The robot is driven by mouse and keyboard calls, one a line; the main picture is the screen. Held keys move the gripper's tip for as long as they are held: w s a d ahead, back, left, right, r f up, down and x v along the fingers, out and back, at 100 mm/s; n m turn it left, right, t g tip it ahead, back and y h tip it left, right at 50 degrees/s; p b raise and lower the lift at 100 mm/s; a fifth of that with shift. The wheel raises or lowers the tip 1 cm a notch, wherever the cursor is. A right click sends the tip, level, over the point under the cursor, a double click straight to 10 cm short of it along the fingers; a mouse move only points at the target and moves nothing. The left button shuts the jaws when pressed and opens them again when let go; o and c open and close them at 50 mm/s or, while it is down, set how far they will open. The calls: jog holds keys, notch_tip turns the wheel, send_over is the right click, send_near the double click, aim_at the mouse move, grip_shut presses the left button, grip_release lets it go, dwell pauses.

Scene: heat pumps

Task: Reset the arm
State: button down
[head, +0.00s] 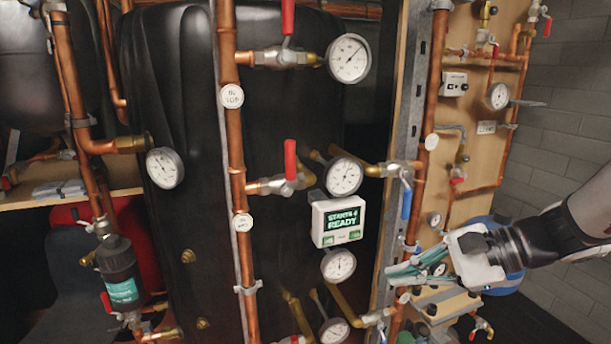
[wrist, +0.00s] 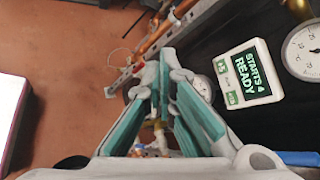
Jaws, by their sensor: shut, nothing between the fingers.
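My gripper (head: 408,268) reaches in from the right in the head view, its teal-padded fingers pointing left. In the wrist view my gripper (wrist: 160,68) has its fingertips together with nothing between them. It is to the right of and a little below a white control box (head: 338,220) whose green screen reads "STARTS 4 READY". The same control box (wrist: 244,72) is at the right of the wrist view. My gripper appears apart from the box. The fingers hide part of the copper pipe and fittings behind them.
Copper pipes (head: 234,150), several round gauges (head: 349,58) and red-handled valves (head: 290,160) fill the middle. A blue-handled valve (head: 406,200) stands just above my gripper. A wooden panel (head: 480,100) with more pipework is behind. A grey brick wall (head: 570,100) is at right.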

jog(key=s+a+r+n+g+h+p, duration=0.1)
jog(key=s+a+r+n+g+h, duration=0.2)
jog(key=s, duration=0.4)
jog(key=s+d+r+n+t+h+p, duration=0.1)
jog(key=s+d+r+n+h+p, duration=0.1)
jog(key=s, duration=0.5)
jog(key=s+d+r+n+t+h+p, duration=0.1)
jog(key=s+d+r+n+t+h, duration=0.1)
jog(key=s+n+h, duration=0.4)
jog(key=s+d+r+n, duration=0.1)
jog(key=d+n, duration=0.1)
jog(key=n, duration=0.1)
jog(key=shift+s+d+p, duration=0.15)
jog(key=shift+p, duration=0.2)
